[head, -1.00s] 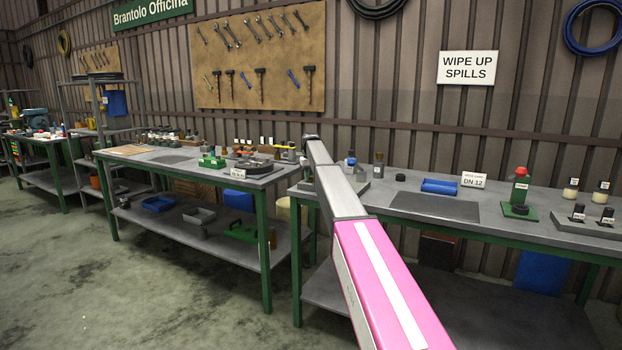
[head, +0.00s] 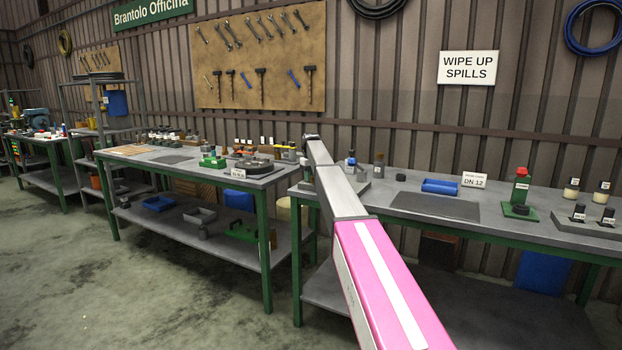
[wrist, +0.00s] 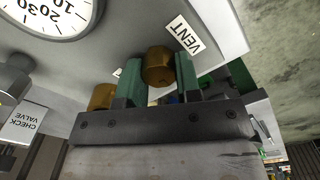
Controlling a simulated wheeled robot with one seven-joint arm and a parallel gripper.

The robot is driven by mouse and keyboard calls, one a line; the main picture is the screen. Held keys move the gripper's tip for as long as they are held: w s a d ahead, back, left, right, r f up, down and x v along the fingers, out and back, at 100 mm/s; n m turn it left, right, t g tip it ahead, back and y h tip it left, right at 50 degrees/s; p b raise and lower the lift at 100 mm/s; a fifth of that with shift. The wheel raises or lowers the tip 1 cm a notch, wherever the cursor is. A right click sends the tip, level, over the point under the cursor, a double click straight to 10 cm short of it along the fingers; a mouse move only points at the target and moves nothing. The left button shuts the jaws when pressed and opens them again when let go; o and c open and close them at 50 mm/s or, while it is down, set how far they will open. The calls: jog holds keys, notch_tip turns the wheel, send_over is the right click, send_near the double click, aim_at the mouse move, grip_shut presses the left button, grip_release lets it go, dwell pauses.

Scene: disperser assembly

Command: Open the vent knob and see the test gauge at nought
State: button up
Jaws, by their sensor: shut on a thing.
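In the wrist view, the brass vent knob (wrist: 157,70) sits beside the VENT label (wrist: 185,36). My gripper (wrist: 160,76) is shut on this knob, one green finger on each side. The test gauge (wrist: 48,12) shows only in part at the top left, a white dial with black numbers. I see no needle in the visible part, so its reading cannot be told. In the head view my arm reaches toward the benches, and the knob and gauge cannot be made out there.
A second brass piece (wrist: 101,97) lies close to the left finger. A CHECK VALVE label (wrist: 25,122) and a grey fitting (wrist: 14,76) are at the left.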

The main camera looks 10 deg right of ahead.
jog(key=o, duration=0.9)
jog(key=shift+r, duration=0.15)
notch_tip(320, 180, up, 11)
jog(key=shift+f, duration=0.2)
jog(key=shift+s, duration=0.1)
